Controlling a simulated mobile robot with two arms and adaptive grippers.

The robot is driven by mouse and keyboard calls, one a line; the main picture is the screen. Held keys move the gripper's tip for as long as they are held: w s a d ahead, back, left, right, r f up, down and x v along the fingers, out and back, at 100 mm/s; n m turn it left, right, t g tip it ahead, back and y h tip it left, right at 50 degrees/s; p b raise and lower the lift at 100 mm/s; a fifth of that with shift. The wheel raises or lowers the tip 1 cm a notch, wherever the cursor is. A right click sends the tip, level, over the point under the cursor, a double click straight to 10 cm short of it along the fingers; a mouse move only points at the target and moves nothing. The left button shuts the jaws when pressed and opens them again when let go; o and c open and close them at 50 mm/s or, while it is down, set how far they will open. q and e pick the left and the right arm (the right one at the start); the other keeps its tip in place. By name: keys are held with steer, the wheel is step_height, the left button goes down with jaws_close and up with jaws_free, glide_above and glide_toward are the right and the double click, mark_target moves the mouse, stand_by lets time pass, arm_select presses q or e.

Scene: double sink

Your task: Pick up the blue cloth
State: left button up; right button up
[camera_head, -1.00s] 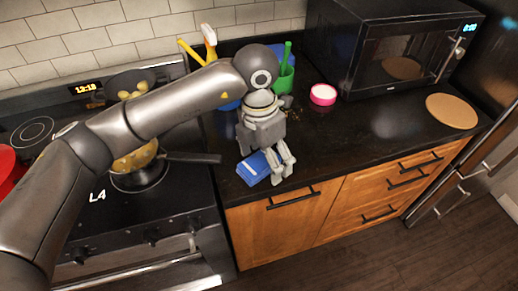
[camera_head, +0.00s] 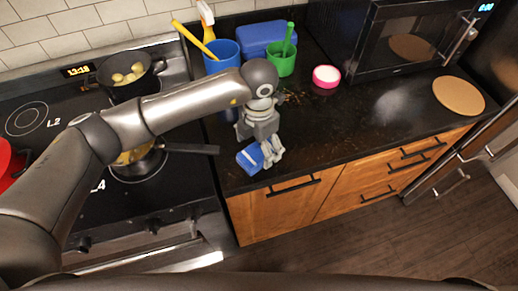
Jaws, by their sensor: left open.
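The blue cloth (camera_head: 248,158) lies folded on the dark counter near its front edge, just right of the stove. My left gripper (camera_head: 270,154) points down at the cloth's right side, with its fingers apart. The fingers cover part of the cloth, and I cannot tell whether they touch it. My right gripper does not show.
A pan (camera_head: 140,165) on the stove has its handle pointing toward the cloth. A blue cup (camera_head: 222,55), a green cup (camera_head: 283,62), a pink bowl (camera_head: 326,76) and a microwave (camera_head: 405,45) stand farther back.

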arm_select(q)
step_height(320, 180, down, 2)
steer(key=shift+s, duration=0.1)
steer(key=shift+f+p, duration=0.25)
steer(key=shift+p, duration=0.05)
steer(key=shift+f, duration=0.1)
steer(key=shift+c, duration=0.6)
steer(key=c, duration=1.1)
steer(key=shift+o, duration=0.2)
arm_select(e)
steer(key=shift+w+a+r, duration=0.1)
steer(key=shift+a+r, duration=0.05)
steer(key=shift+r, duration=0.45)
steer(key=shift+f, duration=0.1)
